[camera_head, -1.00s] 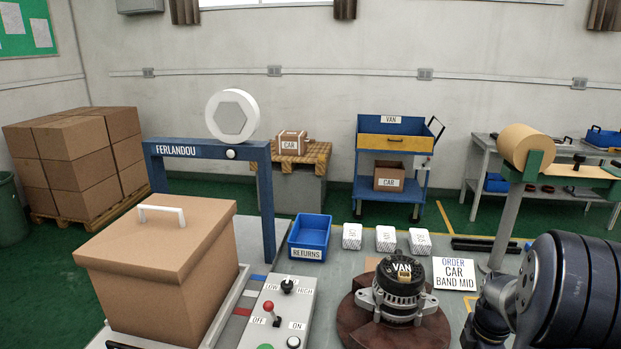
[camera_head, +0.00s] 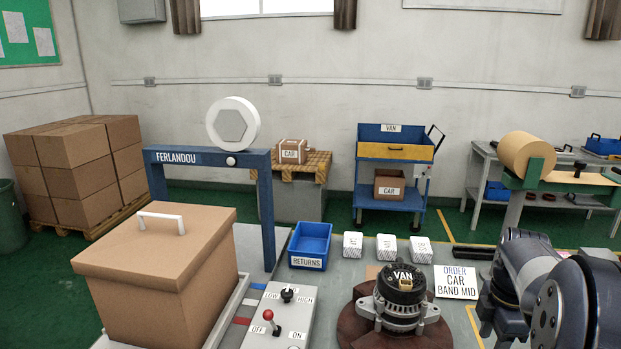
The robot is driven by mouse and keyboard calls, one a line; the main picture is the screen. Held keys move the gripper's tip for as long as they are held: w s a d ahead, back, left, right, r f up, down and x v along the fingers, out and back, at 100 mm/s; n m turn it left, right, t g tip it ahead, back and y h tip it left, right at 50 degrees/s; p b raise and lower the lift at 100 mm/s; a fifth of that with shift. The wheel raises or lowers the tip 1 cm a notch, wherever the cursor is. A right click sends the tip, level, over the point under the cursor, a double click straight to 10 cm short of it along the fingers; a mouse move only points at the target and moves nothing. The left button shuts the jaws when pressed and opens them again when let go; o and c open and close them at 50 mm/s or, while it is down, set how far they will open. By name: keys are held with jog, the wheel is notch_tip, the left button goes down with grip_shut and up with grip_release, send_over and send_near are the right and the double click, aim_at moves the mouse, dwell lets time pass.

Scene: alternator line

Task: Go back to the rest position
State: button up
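My arm (camera_head: 545,290) shows at the lower right, bent, with its dark blue links close to the camera. My gripper's fingers cannot be made out in this view. The alternator marked VAN (camera_head: 400,297) sits on a round brown turntable (camera_head: 357,330) at the bottom middle, left of my arm and apart from it. The order card (camera_head: 456,282) reads ORDER CAR BAND MID and lies just left of my arm.
A control box (camera_head: 283,313) with a red-knobbed lever and a lidded brown box (camera_head: 160,270) stand left. A blue RETURNS bin (camera_head: 310,243) and three white packs (camera_head: 387,247) sit behind the turntable. A paper-roll stand (camera_head: 527,158) rises behind my arm.

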jog(key=f, duration=0.5)
jog(key=f+p, duration=0.1)
jog(key=f, duration=0.5)
jog(key=shift+s+a, duration=0.1)
jog(key=shift+a, duration=0.1)
jog(key=shift+s+a+r+m, duration=0.15)
jog(key=shift+s+a+m, duration=0.25)
jog(key=shift+a, duration=0.2)
jog(key=shift+r, duration=0.15)
